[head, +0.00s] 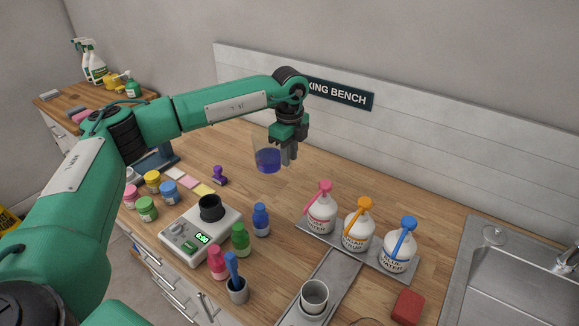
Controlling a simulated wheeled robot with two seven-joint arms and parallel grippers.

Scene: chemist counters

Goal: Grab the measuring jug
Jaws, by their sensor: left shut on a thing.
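The measuring jug (266,158) is a clear vessel with blue-purple liquid in its lower part. It is in the middle of the head view, above the wooden counter. My left gripper (288,158) reaches down from the upper right of the jug and is shut on its right side. The jug looks upright and raised off the counter. The fingers hide the jug's right edge and any handle. My right gripper is not in view.
A scale (183,244) with a black cup (211,208) stands at front left among small coloured bottles. A tray (312,232) holds three pump bottles at right. A red sponge (407,307) and a sink (510,270) are farther right. Counter behind the jug is clear.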

